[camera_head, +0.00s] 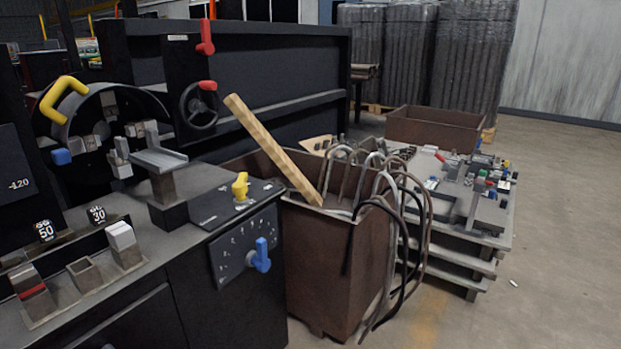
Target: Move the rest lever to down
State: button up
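No label that I can read marks the rest lever, so I cannot tell which handle it is. A yellow lever (240,186) stands upright on the top plate of the black machine, right of the grey tool rest (159,160). A blue lever (261,255) sticks out from the dial panel on the machine's front, its handle pointing up. A red lever (206,38) stands upright at the top of the machine. A bent yellow handle (62,98) sits at the upper left by the round chuck (102,140). My gripper is not in view.
A brown metal bin (325,265) with a wooden beam (273,150) and bent rods stands right of the machine. A red-knobbed handwheel (198,107) is behind the levers. A low stacked table (485,232) carries small parts.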

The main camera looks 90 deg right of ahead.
aim_at(239, 188)
jog(key=z, duration=2.55)
